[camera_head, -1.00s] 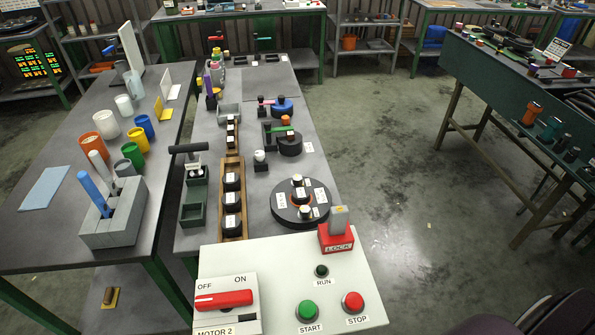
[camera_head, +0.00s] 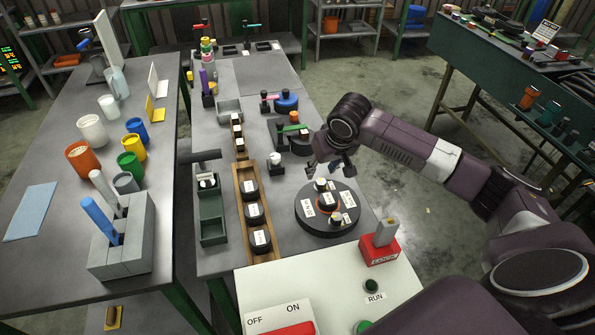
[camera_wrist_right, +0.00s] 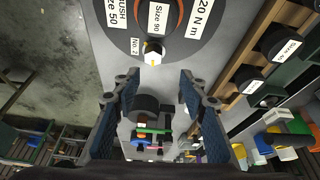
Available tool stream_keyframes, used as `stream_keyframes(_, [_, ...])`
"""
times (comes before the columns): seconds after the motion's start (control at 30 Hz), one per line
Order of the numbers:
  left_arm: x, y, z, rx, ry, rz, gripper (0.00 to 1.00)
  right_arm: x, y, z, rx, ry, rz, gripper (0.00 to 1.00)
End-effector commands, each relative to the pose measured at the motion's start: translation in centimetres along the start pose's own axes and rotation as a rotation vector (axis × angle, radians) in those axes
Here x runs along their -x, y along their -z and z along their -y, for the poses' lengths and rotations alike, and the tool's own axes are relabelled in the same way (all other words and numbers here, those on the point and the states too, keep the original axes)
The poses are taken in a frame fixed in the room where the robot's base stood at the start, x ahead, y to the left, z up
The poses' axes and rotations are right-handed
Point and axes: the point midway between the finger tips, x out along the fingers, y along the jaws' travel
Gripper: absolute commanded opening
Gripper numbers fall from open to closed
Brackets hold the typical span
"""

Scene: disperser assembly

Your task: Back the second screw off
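A dark round disc (camera_head: 312,226) lies on the middle table with a labelled orange-ringed centre. One small screw head (camera_head: 321,184) stands at its far side and another (camera_head: 335,219) at its near side. My right gripper (camera_head: 331,172) hangs over the far edge of the disc with fingers spread. In the right wrist view, the open gripper (camera_wrist_right: 157,88) faces a pale-topped screw (camera_wrist_right: 152,54) beside a label "No. 2" on the disc (camera_wrist_right: 208,52). The screw is just beyond the fingertips, and nothing is between the fingers. My left gripper is out of view.
A wooden tray (camera_head: 241,186) with dark round parts stands left of the disc. A red LOCK block (camera_head: 379,250) sits on the control panel (camera_head: 330,283) in front. Small fixtures (camera_head: 285,103) stand behind the gripper. The aisle floor to the right is clear.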

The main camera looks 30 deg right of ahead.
Motion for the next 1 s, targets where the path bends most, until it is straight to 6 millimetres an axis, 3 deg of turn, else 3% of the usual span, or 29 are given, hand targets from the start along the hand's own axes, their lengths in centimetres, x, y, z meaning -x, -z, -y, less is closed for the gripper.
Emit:
stream_keyframes(0.07, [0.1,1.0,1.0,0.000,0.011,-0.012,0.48,-0.4,-0.1,0.0,-0.001,-0.001,0.006,0.39])
stream_keyframes(0.17, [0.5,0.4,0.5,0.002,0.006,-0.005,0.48,-1.8,-0.1,0.0,-0.002,-0.002,0.007,0.39])
stream_keyframes(0.33, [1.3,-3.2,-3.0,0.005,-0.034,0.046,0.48,-4.7,-0.1,0.0,-0.001,-0.001,0.005,0.39])
stream_keyframes(0.47, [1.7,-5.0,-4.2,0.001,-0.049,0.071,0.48,-6.3,-0.1,0.1,-0.001,0.000,0.004,0.39])
stream_keyframes(0.57, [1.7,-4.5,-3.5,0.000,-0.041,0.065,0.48,-7.1,0.0,0.0,0.000,-0.001,0.002,0.39])
stream_keyframes(0.8, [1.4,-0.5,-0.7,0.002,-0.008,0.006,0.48,-7.6,-0.1,0.0,0.002,-0.002,0.001,0.39])
stream_keyframes(0.9, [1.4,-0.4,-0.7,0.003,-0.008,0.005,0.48,-7.6,-0.1,0.0,0.002,-0.002,0.001,0.39])
stream_keyframes(1.0, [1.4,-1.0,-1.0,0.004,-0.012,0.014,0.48,-7.6,-0.1,0.0,0.001,-0.002,0.001,0.28])
